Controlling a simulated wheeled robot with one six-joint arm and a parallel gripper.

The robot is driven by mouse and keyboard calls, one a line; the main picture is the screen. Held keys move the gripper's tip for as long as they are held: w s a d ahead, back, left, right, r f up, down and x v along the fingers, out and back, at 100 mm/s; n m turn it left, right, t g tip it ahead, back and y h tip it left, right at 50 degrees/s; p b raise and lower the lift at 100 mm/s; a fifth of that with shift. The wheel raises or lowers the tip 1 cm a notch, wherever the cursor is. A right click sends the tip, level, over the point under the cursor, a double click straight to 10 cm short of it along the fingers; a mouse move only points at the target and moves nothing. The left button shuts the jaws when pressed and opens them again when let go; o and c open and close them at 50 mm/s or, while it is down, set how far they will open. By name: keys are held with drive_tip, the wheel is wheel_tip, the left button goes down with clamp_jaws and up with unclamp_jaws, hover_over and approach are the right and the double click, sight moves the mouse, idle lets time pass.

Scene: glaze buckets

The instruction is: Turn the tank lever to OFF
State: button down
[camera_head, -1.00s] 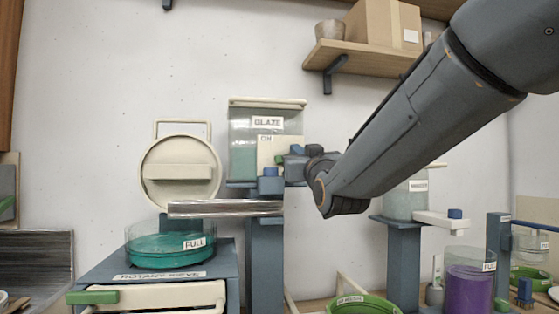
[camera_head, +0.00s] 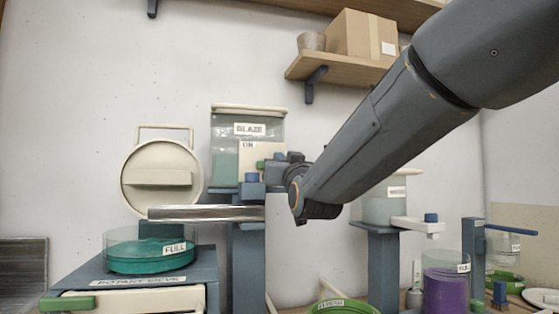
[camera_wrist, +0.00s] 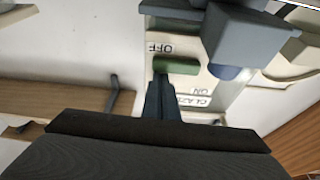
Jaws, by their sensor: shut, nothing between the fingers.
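The glaze tank (camera_head: 222,160), clear with pale green glaze, stands on a blue-grey post; its cream plate carries an ON label. The wrist view is upside down and shows this plate (camera_wrist: 202,84) with both OFF and ON labels. The green lever handle (camera_wrist: 176,65) lies across the plate between the labels, close to OFF. My gripper (camera_wrist: 160,82) is shut and empty, its tips right at one end of the green handle; I cannot tell whether they touch. In the head view my gripper (camera_head: 274,165) is at the plate's right side and partly hides the lever.
A blue-grey block (camera_wrist: 243,38) juts out close beside the lever. A shelf (camera_head: 340,68) with a cardboard box is above right. A second tank (camera_head: 383,208) stands right. Below left are the sieve machine (camera_head: 200,280) and a FULL teal bowl (camera_head: 130,258).

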wheel_tip(320, 180, up, 4)
drive_tip(key=shift+p, duration=0.85)
drive_tip(key=b+v, duration=0.2)
drive_tip(key=v, duration=0.8)
